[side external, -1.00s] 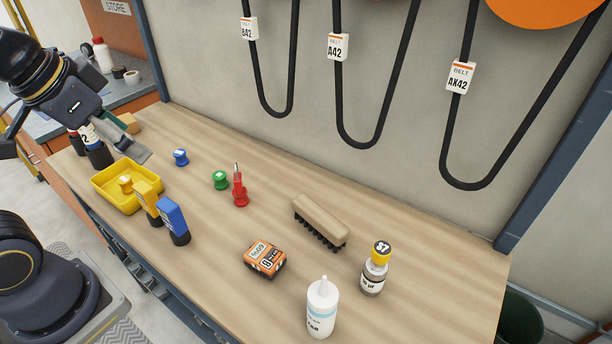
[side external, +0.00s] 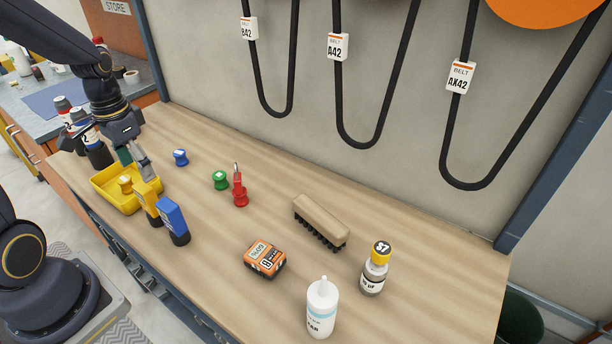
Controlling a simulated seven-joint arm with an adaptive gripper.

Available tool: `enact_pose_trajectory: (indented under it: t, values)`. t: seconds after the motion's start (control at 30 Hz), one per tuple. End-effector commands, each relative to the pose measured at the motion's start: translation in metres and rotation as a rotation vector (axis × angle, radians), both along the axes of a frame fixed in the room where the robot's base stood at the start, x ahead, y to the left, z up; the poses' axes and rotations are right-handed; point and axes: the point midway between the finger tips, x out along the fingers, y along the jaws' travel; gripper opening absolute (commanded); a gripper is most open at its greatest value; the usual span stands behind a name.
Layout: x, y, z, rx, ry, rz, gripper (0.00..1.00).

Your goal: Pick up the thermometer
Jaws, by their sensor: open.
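No object in the side external view is clearly readable as a thermometer. Candidates are a small red item with a thin metallic upper part (side external: 239,188), standing upright mid-table, and the upright yellow device (side external: 147,201) and blue device (side external: 173,220) with dark bases at the tray's near right corner. My gripper (side external: 133,162) is open and points down over the back of the yellow tray (side external: 125,207), left of these items. A small yellow knob-like piece (side external: 125,184) lies in the tray. My gripper hides part of the tray's back; contact there cannot be told.
Blue (side external: 180,157) and green (side external: 220,180) knobs stand behind and right of the tray. A brush (side external: 321,222), orange box (side external: 265,259), white bottle (side external: 322,308) and yellow-capped bottle (side external: 375,268) stand to the right. Belts hang on the wall.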

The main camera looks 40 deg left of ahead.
Motion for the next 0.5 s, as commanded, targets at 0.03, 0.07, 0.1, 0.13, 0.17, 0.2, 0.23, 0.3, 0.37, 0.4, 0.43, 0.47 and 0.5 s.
enact_pose_trajectory:
  t: [0.03, 0.07, 0.1, 0.13, 0.17, 0.2, 0.23, 0.3, 0.37, 0.4, 0.43, 0.47, 0.5]
  values:
    - [-0.001, -0.001, -0.011, -0.003, 0.005, 0.000, 0.79]
    - [-0.001, 0.000, -0.016, -0.002, 0.005, 0.000, 0.79]
    - [-0.001, 0.000, -0.021, -0.002, 0.004, 0.000, 0.79]
    - [-0.001, 0.000, -0.025, -0.002, 0.003, 0.000, 0.79]
    - [-0.001, 0.000, -0.027, -0.001, 0.003, 0.000, 0.79]
    - [0.000, 0.000, -0.030, 0.000, 0.001, 0.000, 0.79]
    - [0.000, 0.000, -0.031, 0.000, 0.001, 0.000, 0.79]
    - [-0.001, 0.000, -0.036, 0.000, 0.001, 0.000, 0.79]
    - [-0.003, 0.000, -0.043, -0.002, 0.003, 0.001, 0.79]
    - [-0.005, 0.001, -0.049, -0.002, 0.004, 0.001, 0.79]
    - [-0.006, 0.001, -0.054, -0.002, 0.004, 0.001, 0.79]
    - [-0.007, 0.002, -0.059, -0.002, 0.005, 0.001, 0.79]
    - [-0.009, 0.002, -0.066, -0.003, 0.005, 0.001, 0.79]
